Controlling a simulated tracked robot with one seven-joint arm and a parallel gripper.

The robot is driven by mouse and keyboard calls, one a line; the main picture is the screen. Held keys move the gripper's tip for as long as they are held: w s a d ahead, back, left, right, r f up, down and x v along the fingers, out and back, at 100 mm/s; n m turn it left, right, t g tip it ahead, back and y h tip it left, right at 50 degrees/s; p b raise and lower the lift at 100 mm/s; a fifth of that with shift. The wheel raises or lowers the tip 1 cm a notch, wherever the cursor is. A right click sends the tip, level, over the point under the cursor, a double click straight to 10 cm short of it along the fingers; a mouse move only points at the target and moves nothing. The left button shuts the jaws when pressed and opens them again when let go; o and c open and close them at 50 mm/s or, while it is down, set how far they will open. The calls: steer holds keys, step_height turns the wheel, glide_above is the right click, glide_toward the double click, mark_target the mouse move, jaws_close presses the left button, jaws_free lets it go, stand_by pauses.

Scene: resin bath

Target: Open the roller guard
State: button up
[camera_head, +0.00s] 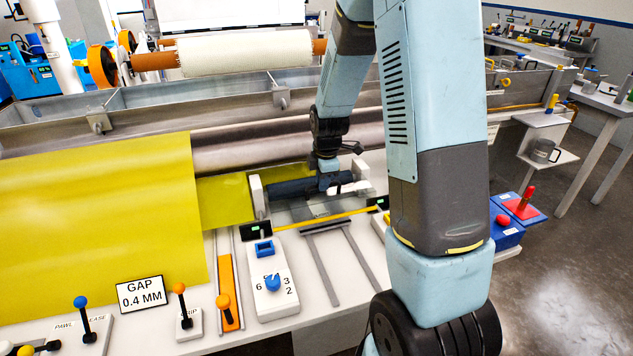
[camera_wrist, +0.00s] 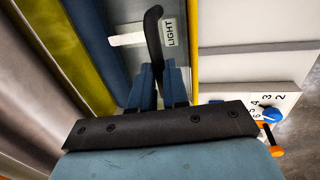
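What I take for the roller guard is a clear panel with a yellow front edge (camera_head: 335,218), in front of a dark blue roller (camera_head: 290,187). The yellow edge (camera_wrist: 193,30) and the blue roller (camera_wrist: 100,40) also show in the wrist view. My gripper (camera_head: 325,165) points down just over the roller. In the wrist view its two blue fingers (camera_wrist: 160,84) are close together, beside a black curved piece (camera_wrist: 152,35). I cannot tell whether they clamp that piece or whether it belongs to the guard. The fingertips' contact is hidden.
A yellow sheet (camera_head: 90,220) covers the left. On the bench stand a numbered dial (camera_head: 272,283), an orange-knobbed slider (camera_head: 226,302), a GAP card (camera_head: 141,294) and levers (camera_head: 82,305). A blue box with a red button (camera_head: 503,222) stands right of my arm.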

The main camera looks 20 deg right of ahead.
jaws_close()
